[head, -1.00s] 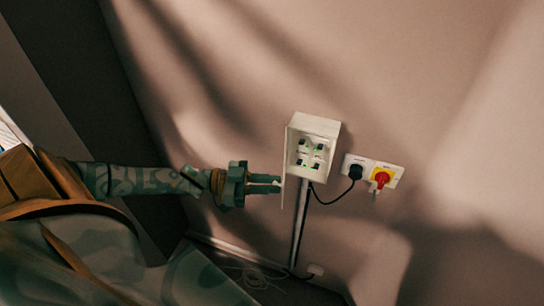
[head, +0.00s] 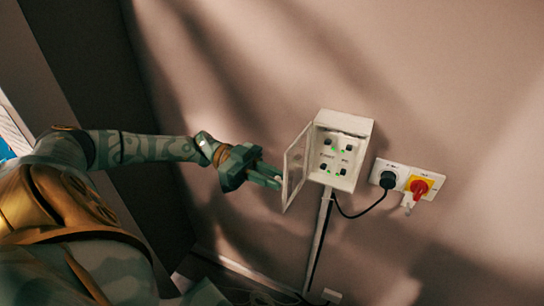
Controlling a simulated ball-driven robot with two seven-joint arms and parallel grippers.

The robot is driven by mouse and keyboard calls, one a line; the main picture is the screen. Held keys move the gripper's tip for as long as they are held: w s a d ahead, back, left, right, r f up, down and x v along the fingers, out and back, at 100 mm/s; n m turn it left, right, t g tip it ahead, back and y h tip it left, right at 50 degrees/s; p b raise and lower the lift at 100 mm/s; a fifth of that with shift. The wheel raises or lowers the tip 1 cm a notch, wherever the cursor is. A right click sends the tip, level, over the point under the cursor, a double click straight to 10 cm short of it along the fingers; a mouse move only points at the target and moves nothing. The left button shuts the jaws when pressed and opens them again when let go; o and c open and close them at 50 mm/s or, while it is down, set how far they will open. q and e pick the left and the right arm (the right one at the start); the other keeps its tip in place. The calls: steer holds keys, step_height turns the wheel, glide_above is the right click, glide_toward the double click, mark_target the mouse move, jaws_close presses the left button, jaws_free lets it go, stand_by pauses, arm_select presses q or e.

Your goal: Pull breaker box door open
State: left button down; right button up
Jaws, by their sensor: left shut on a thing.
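The white breaker box (head: 344,119) is mounted on the wall right of the middle in the head view. Its door (head: 297,168) is a pale frame with a see-through panel, hinged on the box's left side and standing open toward the left. Inside the box several dark switches and small green lights show. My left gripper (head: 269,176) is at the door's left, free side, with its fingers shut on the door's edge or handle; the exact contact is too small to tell. My right gripper is not in view.
A white socket plate (head: 404,170) right of the box holds a black plug (head: 388,180) and a red-and-yellow switch (head: 419,187). A black cable loops from the plug to below the box. A conduit (head: 319,240) runs down the wall. The wall left of the door is bare.

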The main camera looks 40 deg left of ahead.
arm_select(q)
steer(key=c, duration=1.4)
jaws_free()
steer(key=shift+o, duration=0.2)
steer(key=b+v, duration=0.5)
steer(key=v, duration=1.1)
steer(key=shift+a+b, duration=0.25)
steer(key=shift+b, duration=0.05)
steer(key=shift+d, duration=0.1)
